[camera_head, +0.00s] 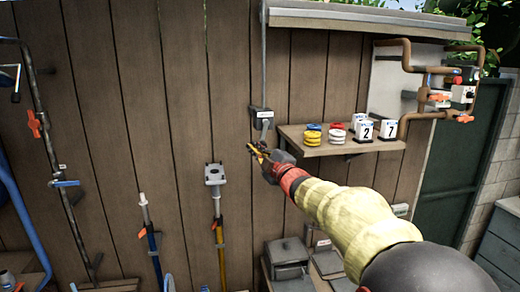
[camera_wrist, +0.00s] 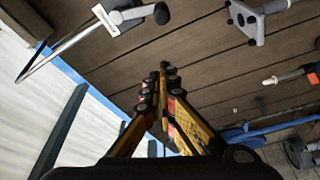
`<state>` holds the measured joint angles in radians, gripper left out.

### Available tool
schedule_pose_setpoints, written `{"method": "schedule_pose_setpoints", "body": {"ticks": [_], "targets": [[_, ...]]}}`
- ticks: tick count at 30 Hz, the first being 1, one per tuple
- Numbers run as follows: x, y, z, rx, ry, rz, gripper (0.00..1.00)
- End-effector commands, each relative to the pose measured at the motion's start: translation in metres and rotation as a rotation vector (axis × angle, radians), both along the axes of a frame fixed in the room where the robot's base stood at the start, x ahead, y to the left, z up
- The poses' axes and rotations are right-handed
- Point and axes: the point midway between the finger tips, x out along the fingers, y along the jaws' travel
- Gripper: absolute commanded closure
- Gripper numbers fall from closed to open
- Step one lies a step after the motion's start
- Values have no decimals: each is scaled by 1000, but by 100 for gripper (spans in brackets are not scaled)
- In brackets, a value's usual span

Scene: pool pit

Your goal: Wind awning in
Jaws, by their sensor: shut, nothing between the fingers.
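The awning cassette (camera_head: 370,20) is a long grey housing at the top of the plank fence in the head view. A thin vertical rod (camera_head: 264,60) runs from its left end down to a small grey winder box (camera_head: 261,112) with a label. A short crank (camera_head: 265,128) hangs below the box. In the wrist view the winder box (camera_wrist: 108,20) is at the top, with the dark crank knob (camera_wrist: 162,14) to its right. My gripper (camera_head: 257,151) is just below the crank in the head view. Its fingers (camera_wrist: 163,68) are shut together and empty, apart from the knob.
A shelf (camera_head: 345,147) right of the winder holds coloured ring stacks and numbered white blocks. Copper pipes with valves (camera_head: 440,97) are further right. A grey bracket on a pole (camera_head: 214,176) and blue-handled poles stand left and below. Grey boxes (camera_head: 286,258) sit low.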

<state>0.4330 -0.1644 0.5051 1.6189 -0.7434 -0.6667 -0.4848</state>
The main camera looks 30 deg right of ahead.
Motion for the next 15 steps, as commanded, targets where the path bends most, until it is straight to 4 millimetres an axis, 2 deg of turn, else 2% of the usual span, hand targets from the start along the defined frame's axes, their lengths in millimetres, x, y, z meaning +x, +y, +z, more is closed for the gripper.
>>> {"method": "schedule_pose_setpoints", "body": {"ticks": [3, 10, 15], "targets": [[25, 0, 4, 1, 2, 1, 100], [65, 1, 9, -1, 1, 2, 100], [56, -23, -1, -1, 2, -3, 100]]}}
